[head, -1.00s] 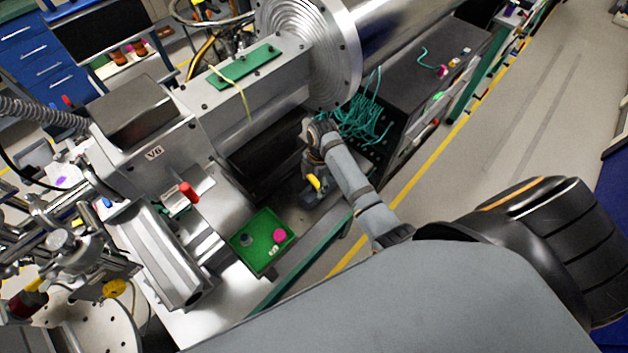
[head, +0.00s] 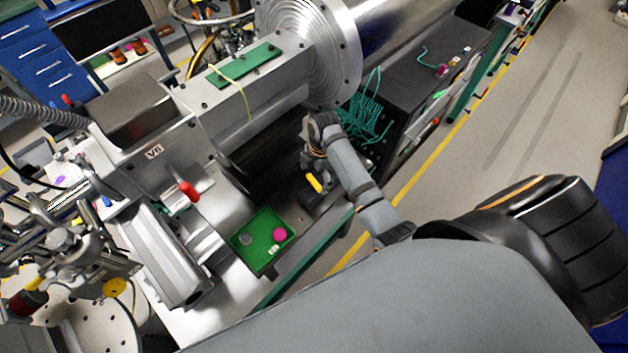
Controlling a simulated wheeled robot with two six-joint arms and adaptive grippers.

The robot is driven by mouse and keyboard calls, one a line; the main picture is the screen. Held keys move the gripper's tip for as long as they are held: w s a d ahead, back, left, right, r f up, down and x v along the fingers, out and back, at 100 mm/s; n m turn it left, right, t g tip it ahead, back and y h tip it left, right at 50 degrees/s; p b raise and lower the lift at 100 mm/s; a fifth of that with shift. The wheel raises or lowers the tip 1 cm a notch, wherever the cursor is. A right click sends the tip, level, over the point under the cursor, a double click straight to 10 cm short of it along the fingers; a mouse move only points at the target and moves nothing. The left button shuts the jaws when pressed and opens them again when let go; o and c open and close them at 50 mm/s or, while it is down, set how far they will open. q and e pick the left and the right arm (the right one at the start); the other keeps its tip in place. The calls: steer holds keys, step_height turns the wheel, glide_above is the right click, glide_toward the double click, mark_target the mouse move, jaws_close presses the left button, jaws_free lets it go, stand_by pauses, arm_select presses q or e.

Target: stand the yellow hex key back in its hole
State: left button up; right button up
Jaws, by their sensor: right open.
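A small yellow piece (head: 314,183), which may be the yellow hex key, shows at the bench's right side just below my right gripper. It looks tilted, beside or over a dark block (head: 322,199). I cannot make out a hole. My right gripper (head: 311,168) is open and points down, close to the yellow piece. Whether the fingers touch it or stand around it is too small to tell. My left gripper is not in view.
A green tray (head: 261,262) holding a pink round piece (head: 280,234) and a grey piece (head: 245,239) lies left of the gripper. The metal beamline housing (head: 170,150) and flange (head: 345,55) rise nearby. Teal cables (head: 368,122) hang behind the wrist.

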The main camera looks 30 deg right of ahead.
step_height(320, 180, up, 10)
steer(key=d, duration=0.1)
steer(key=shift+f, duration=0.2)
steer(key=shift+d, duration=0.1)
